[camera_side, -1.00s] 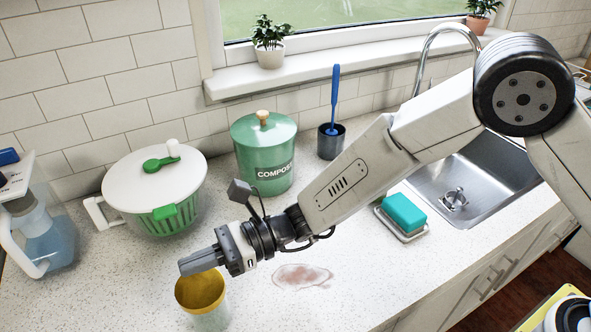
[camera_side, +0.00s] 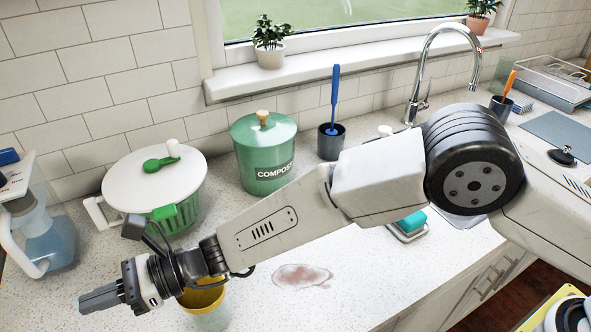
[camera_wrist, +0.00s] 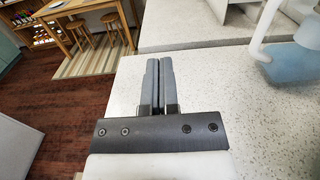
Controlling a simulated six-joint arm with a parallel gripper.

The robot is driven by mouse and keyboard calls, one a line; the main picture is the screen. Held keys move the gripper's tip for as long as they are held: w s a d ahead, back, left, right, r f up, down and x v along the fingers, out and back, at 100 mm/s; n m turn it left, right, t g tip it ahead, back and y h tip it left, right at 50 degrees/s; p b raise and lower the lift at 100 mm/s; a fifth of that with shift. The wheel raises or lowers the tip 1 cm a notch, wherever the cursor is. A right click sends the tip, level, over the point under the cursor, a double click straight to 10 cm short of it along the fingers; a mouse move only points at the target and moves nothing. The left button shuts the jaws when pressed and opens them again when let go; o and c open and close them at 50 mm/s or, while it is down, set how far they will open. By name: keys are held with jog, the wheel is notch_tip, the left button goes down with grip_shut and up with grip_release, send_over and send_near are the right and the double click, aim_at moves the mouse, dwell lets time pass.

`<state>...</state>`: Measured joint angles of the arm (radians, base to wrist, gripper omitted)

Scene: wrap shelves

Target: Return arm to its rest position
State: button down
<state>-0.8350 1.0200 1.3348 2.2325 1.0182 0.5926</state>
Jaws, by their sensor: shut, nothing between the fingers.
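My gripper (camera_side: 99,299) is at the lower left of the side view, above the front part of the counter. Its fingers are together and hold nothing. In the wrist view the gripper (camera_wrist: 159,64) shows two grey fingers side by side, pointing over the counter edge zone. My arm stretches across the counter from the right, with the elbow in front of the sink. My wrist partly hides a yellow-rimmed cup (camera_side: 207,302) on the counter.
A white and green salad spinner (camera_side: 150,180), a green compost bin (camera_side: 264,150) and a water pitcher (camera_side: 45,235) stand along the back. A reddish stain (camera_side: 301,276) marks the counter (camera_side: 350,290). A teal sponge (camera_side: 411,223) sits behind my arm. Stools (camera_wrist: 113,27) and a table show beyond the counter.

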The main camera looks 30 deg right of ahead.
jog(key=shift+a, duration=0.6)
jog(key=w+d+n+h, duration=0.1)
jog(key=d, duration=0.4)
jog(key=w+d+f+n+h, duration=0.1)
jog(key=d+n+h, duration=0.1)
jog(key=d, duration=0.3)
jog(key=w+d+f+n+h, duration=0.1)
jog(key=d+n+h, duration=0.1)
jog(key=d, duration=0.3)
jog(key=shift+f, duration=0.1)
jog(key=s+d+n+t+h, duration=0.1)
jog(key=s+d+n+h, duration=0.3)
jog(key=d, duration=1)
jog(key=s+d+f+n+h, duration=0.1)
jog(key=s+d+n+h, duration=0.2)
jog(key=d, duration=1.2)
jog(key=s+d+f+n+t+h, duration=0.1)
jog(key=s+d+n+h, duration=0.3)
jog(key=d, duration=1.1)
jog(key=shift+s+d+f+n+t+h, duration=0.25)
jog(key=shift+s+n+t+h, duration=0.1)
jog(key=shift+n+h, duration=0.65)
